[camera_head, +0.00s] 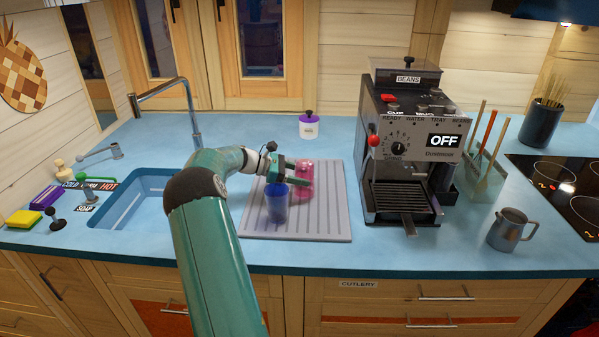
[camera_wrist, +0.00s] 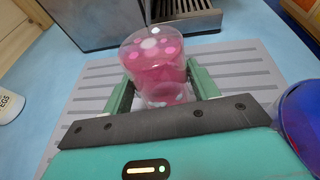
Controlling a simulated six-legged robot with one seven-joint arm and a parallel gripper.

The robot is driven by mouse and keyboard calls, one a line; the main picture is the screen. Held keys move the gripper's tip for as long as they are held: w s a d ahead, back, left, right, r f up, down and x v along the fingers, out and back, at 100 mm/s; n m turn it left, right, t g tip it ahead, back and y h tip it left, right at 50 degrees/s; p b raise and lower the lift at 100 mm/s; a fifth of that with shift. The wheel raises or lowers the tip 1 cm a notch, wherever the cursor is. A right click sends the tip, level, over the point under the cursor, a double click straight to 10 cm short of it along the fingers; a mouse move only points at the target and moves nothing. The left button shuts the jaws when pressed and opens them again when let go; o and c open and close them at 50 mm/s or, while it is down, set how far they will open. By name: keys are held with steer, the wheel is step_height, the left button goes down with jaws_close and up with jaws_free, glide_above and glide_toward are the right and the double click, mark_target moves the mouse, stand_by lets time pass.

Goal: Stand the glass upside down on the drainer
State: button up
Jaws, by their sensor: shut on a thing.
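A blue glass (camera_head: 276,205) stands at the drainer's left front, close below my gripper. It also shows at the right edge of the wrist view (camera_wrist: 304,115).
The sink (camera_head: 128,212) with its tall tap (camera_head: 190,105) is left of the drainer. A coffee machine (camera_head: 400,150) stands close on the right, with a metal jug (camera_head: 508,230) beyond. A purple-banded jar (camera_head: 309,126) is behind. The drainer's front right is bare.

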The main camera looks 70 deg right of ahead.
stand_by(0.4)
steer(key=o, duration=1.3)
steer(key=shift+c, duration=0.2)
steer(key=v, duration=1.4)
